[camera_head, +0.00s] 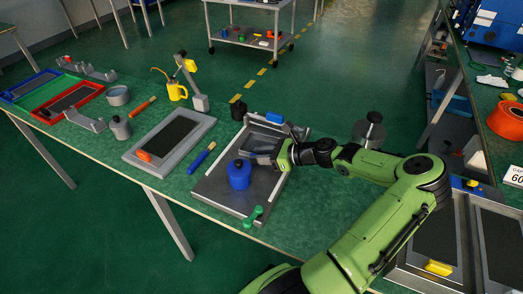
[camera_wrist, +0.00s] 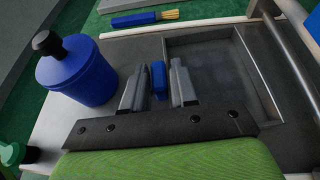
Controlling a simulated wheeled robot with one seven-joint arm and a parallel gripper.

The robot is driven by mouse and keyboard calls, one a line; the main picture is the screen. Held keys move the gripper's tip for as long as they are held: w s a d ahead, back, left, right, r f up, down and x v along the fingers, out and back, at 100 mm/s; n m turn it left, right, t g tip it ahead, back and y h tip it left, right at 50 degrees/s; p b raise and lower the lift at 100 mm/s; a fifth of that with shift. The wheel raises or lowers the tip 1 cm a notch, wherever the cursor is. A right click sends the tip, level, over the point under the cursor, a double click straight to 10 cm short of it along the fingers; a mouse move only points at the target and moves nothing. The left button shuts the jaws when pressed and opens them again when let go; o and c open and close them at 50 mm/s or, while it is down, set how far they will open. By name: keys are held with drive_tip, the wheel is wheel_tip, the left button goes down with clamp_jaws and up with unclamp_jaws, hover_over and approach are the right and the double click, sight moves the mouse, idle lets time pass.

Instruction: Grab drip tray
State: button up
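The drip tray appears to be the shallow grey recessed tray (camera_wrist: 215,62) in the metal press base. In the head view it shows only partly, as a grey recess (camera_head: 258,143) beside my gripper (camera_head: 277,156). A small blue tab (camera_wrist: 158,80), perhaps the tray's handle, sits at its left edge. In the wrist view my gripper (camera_wrist: 157,78) has its two grey fingers apart, one on each side of the blue tab. A narrow gap shows beside the tab, and I see no clear contact. The fingers' exact height above the base cannot be told.
A blue bottle with a black cap (camera_wrist: 85,70) stands close left of my fingers. A green-handled item (camera_head: 252,217) lies at the base's front edge. A metal bar (camera_wrist: 292,50) runs along the right. A blue-handled brush (camera_head: 201,158) lies left of the base (camera_head: 213,187).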

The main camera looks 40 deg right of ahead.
clamp_jaws()
drive_tip(key=shift+r, duration=0.1)
